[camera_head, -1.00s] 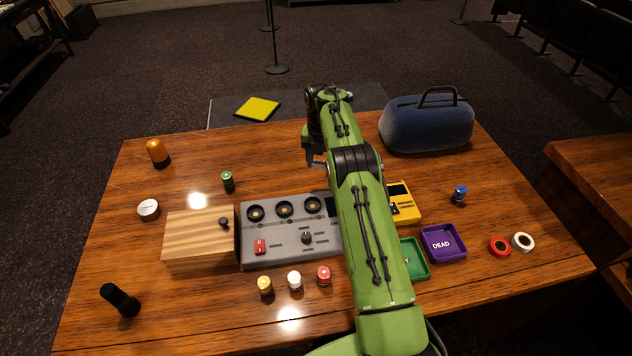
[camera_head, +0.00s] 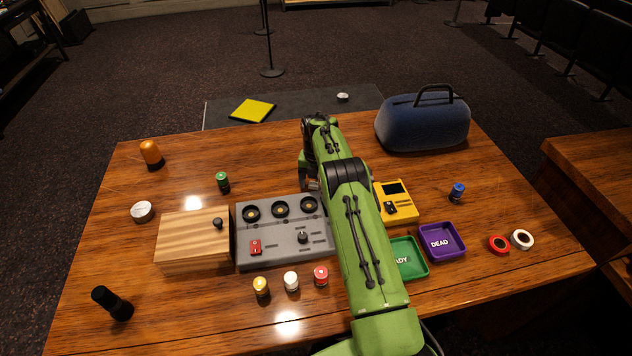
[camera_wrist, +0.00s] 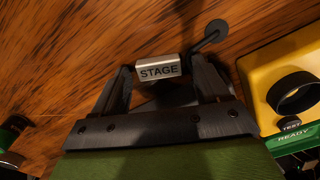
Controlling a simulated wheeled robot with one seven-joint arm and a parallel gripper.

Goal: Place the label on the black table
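A small pale label block reading STAGE (camera_wrist: 159,71) sits between my dark fingertips in the wrist view. My gripper (camera_wrist: 160,73) has one finger close on each side of it. I cannot tell whether the fingers press on it or whether it rests on the wood. In the head view my gripper (camera_head: 313,185) is low over the wooden table, left of the yellow device, and my arm hides the label. The black table (camera_head: 300,108) stands behind the wooden table, with a yellow square (camera_head: 253,110) and a small whitish disc (camera_head: 343,97) on it.
The yellow device (camera_head: 395,202) is close on the right, also in the wrist view (camera_wrist: 262,65). The grey mixer (camera_head: 285,240) is left of my arm. A blue bag (camera_head: 425,125) stands at the back right. A dark disc-ended rod (camera_wrist: 213,33) lies just beyond the label.

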